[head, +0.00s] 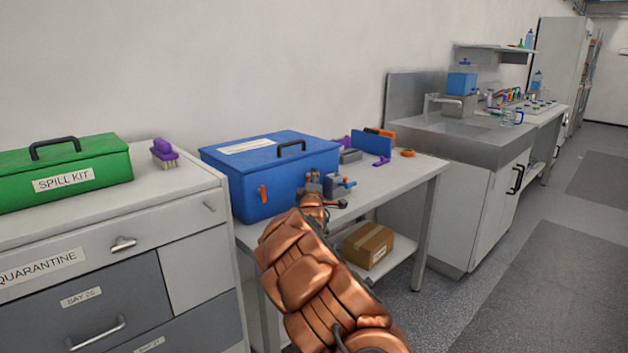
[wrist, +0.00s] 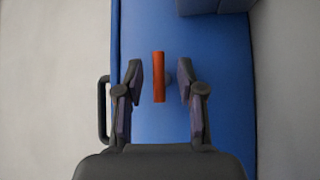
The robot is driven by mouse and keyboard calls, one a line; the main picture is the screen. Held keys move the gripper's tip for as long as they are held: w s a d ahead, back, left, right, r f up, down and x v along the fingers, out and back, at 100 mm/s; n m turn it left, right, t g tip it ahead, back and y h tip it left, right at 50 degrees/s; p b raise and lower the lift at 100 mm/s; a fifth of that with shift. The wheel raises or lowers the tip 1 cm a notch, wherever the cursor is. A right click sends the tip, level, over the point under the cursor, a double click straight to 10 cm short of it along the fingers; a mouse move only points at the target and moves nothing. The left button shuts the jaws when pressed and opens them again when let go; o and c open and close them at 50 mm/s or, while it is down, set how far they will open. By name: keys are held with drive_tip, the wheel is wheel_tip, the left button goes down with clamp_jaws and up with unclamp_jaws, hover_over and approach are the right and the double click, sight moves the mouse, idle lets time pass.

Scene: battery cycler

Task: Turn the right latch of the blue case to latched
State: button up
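The blue case (head: 270,180) stands closed on the bench, a black handle (head: 291,148) on its lid. Its left orange latch (head: 263,193) shows on the front, looking roughly upright. My gripper (head: 316,183) is at the right part of the case front and hides the right latch in the head view. In the wrist view, the orange right latch (wrist: 158,77) lies lengthwise between the two spread fingers of my gripper (wrist: 160,80), with a gap on both sides. The fingers are open and hold nothing. The case (wrist: 205,70) fills the middle behind them.
A small grey-and-blue device (head: 341,186) stands close to the right of my gripper. A green spill kit (head: 65,165) and purple brush (head: 164,153) stand left. A cardboard box (head: 368,245) is on the lower shelf.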

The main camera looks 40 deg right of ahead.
drive_tip(key=shift+w+d+r, duration=0.1)
drive_tip(key=shift+w+d, duration=0.1)
drive_tip(key=shift+d, duration=0.1)
clamp_jaws()
idle(0.4)
